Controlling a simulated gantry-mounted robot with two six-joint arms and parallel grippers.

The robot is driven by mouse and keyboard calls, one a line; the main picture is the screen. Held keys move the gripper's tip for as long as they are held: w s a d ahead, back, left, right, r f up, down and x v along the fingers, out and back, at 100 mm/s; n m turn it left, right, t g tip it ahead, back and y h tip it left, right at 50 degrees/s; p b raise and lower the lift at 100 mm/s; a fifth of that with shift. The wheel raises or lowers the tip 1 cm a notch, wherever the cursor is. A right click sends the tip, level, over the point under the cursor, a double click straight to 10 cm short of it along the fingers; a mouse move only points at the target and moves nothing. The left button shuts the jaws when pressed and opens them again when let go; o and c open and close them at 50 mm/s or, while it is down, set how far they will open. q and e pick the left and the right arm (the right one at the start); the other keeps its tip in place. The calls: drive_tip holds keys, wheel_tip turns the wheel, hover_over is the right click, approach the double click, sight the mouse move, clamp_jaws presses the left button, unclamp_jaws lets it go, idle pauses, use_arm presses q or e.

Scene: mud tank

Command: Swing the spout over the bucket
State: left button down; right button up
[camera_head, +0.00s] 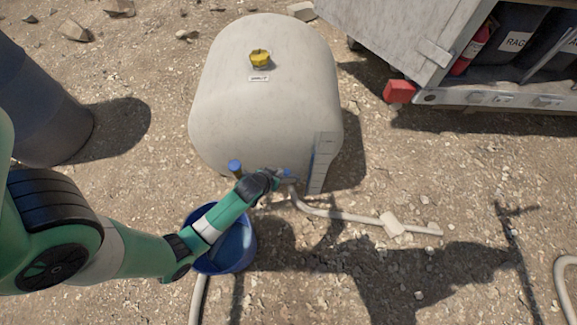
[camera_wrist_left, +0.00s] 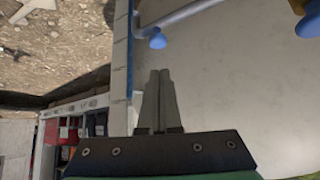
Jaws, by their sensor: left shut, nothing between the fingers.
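The grey mud tank (camera_head: 265,105) stands in the middle of the head view, with a yellow cap on top. A blue knob (camera_head: 235,166) shows at its lower front. A grey pipe with a blue end (camera_wrist_left: 157,39), apparently the spout, runs along the tank in the left wrist view. A small blue part (camera_head: 287,173) shows beside my gripper in the head view. My left gripper (camera_head: 274,178) is shut and empty at the tank's front; its fingertips (camera_wrist_left: 160,72) point toward the blue end, apparently apart from it. The blue bucket (camera_head: 241,255) stands below, partly hidden by my left arm.
A grey hose (camera_head: 350,215) lies on the ground to the right, near a pale stone (camera_head: 392,224). A dark barrel (camera_head: 45,110) stands at the left. A trailer (camera_head: 430,35) with a red extinguisher is at the upper right. The lower right ground is mostly open.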

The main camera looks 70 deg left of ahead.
sight(287, 170)
use_arm(q)
drive_tip(key=shift+f, duration=0.1)
drive_tip(key=b+x, duration=0.6)
drive_tip(key=x, duration=0.3)
drive_tip(key=shift+w+f+b, duration=0.1)
drive_tip(key=shift+f+b, duration=0.05)
drive_tip(key=shift+b, duration=0.25)
drive_tip(key=shift+w+a+f, duration=0.15)
drive_tip(key=shift+w+a, duration=0.1)
drive_tip(key=shift+d, duration=0.2)
